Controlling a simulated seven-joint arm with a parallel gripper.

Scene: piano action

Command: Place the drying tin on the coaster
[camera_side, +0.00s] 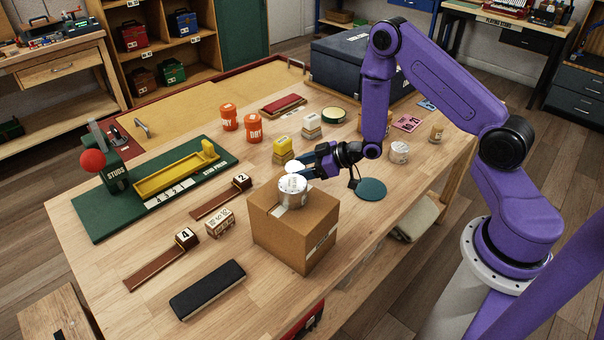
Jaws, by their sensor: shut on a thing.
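A white-and-grey round tin (292,192) is at the top of a cardboard box (296,232) near the middle of the table. My gripper (298,171) reaches in from the right and is shut on this tin at its upper part. I cannot tell whether the tin rests on the box or hangs just above it. A flat round teal coaster (370,189) lies bare on the table to the right of the box. Two orange tins, one at the left (228,117) and one at the right (252,127), stand farther back with printed labels that look like "DRY".
Another whitish tin (399,152) stands behind the coaster, with a small tan jar (436,133) beyond it. A yellow-and-white block (282,151) stands behind the box. A green stud press (155,190) fills the left. Bare tabletop surrounds the coaster's near side.

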